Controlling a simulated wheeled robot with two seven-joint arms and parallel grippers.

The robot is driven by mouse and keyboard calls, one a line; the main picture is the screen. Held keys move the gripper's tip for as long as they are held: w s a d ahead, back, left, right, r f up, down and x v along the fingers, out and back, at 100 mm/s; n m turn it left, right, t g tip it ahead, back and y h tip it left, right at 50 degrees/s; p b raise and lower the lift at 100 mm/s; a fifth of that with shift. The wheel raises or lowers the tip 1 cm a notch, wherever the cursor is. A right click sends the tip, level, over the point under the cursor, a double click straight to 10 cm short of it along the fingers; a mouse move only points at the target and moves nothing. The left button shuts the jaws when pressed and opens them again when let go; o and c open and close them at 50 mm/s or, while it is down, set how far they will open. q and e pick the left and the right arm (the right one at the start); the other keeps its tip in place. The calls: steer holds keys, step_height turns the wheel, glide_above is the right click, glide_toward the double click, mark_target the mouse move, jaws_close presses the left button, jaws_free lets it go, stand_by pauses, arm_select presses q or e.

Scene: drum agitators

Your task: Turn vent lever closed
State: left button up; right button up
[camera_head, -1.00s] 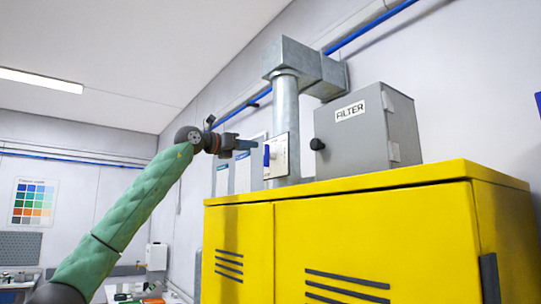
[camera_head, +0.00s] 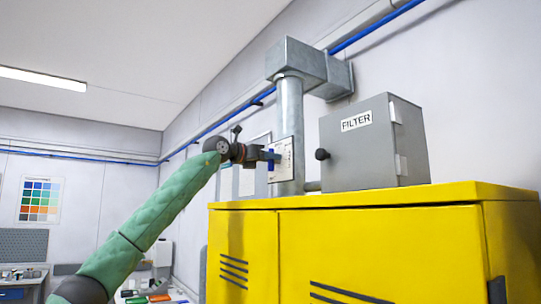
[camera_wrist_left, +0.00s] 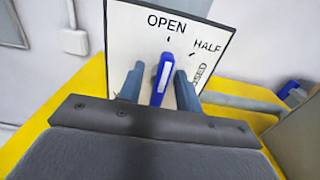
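The vent lever is a blue handle (camera_wrist_left: 162,80) with a white stripe, on a white plate (camera_wrist_left: 195,30) marked OPEN, HALF and a partly hidden CLOSED. It points up, close to the OPEN mark. In the head view the lever (camera_head: 271,165) shows on the plate on the grey vent pipe (camera_head: 289,115). My left gripper (camera_wrist_left: 160,85) is open, with one finger on each side of the lever and narrow gaps showing. In the head view the left gripper (camera_head: 267,157) is right at the plate. My right gripper is not in view.
The grey FILTER box (camera_head: 362,155) with a black knob stands right of the pipe. Both are above the yellow cabinet (camera_head: 245,235), whose top edge lies below my gripper. A blue pipe (camera_head: 345,45) runs along the wall.

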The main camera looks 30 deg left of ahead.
arm_select(q)
steer(key=shift+w+d, duration=0.1)
steer(key=shift+w, duration=0.1)
jaws_close()
